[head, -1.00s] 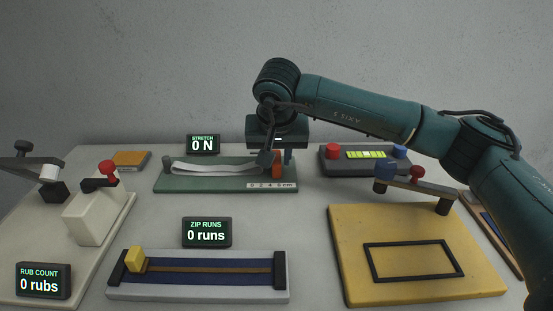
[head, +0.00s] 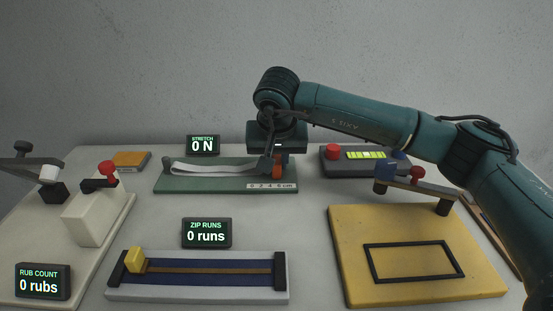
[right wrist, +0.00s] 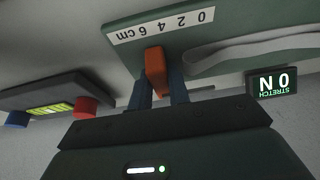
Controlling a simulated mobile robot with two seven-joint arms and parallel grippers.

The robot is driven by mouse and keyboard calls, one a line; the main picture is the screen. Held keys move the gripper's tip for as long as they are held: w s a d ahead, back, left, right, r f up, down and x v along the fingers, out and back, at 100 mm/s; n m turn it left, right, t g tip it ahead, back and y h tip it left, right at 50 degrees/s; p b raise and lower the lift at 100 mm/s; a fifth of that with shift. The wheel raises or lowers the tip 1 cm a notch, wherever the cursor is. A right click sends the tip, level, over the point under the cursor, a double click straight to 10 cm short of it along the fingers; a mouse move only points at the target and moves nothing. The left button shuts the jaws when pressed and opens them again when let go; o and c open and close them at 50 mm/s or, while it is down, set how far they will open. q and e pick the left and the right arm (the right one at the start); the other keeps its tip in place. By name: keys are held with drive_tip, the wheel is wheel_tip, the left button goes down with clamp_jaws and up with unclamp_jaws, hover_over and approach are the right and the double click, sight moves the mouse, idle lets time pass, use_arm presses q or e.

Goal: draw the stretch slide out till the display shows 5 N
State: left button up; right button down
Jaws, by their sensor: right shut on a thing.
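The stretch slide is an orange block (head: 277,172) on a green board (head: 200,186), at the right end of a slack white band (head: 212,169). My right gripper (head: 272,165) is shut on the orange slide, which also shows between the fingers in the right wrist view (right wrist: 155,62). My left gripper is not in view.
A dark box with a red knob (head: 333,151) and a green level window stands right of the board. In front are the zip rig (head: 200,292), the yellow board (head: 345,235) and the rub rig (head: 20,240). Bare table lies between them.

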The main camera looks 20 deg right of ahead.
drive_tip(key=shift+d, duration=0.1)
drive_tip(key=shift+s+d, duration=0.3)
drive_tip(key=shift+d, duration=0.65)
drive_tip(key=c, duration=1.6)
unclamp_jaws()
drive_tip(key=shift+a, duration=0.1)
drive_tip(key=v, duration=1.3)
